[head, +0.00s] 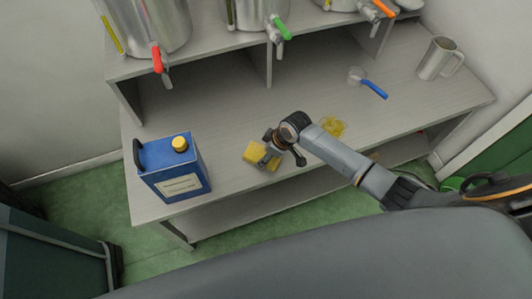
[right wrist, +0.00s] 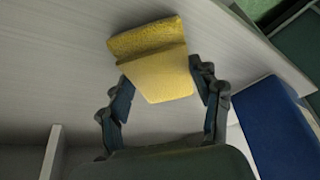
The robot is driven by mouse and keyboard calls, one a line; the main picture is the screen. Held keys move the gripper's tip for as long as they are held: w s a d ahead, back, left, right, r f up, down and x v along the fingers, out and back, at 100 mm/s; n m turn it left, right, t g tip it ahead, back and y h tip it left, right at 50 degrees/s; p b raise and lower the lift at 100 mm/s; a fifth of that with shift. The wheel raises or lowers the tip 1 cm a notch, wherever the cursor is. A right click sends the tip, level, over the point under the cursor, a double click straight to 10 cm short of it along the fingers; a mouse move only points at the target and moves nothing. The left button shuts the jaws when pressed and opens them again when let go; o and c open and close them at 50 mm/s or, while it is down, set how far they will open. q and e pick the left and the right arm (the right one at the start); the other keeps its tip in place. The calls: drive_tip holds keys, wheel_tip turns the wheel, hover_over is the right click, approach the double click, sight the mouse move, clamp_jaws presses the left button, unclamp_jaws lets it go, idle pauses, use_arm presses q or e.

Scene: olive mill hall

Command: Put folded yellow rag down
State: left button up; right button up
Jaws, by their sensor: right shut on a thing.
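The folded yellow rag (head: 261,154) is at the front part of the grey bench top, right of the blue can. It also shows in the right wrist view (right wrist: 160,70), as a thick folded yellow piece between the two dark fingers. My right gripper (head: 276,154) is shut on the rag, its fingers on either side. The rag is at or just above the bench top; I cannot tell whether it touches. Part of the rag is hidden behind the gripper in the head view. My left gripper is not in view.
A blue can (head: 176,174) with a yellow cap stands left. A yellow see-through thing (head: 333,126) lies behind my right arm. A blue-handled strainer or scoop (head: 373,89) and a metal jug (head: 438,58) are at the right. Steel tanks with taps (head: 150,25) stand on the raised shelf.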

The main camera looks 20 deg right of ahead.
drive_tip(key=shift+f, duration=0.2)
drive_tip(key=o, duration=1)
drive_tip(key=shift+d+r, duration=0.15)
drive_tip(key=shift+r, duration=0.4)
drive_tip(key=p+v, duration=0.1)
drive_tip(key=v, duration=1)
drive_tip(key=shift+s+r, duration=0.15)
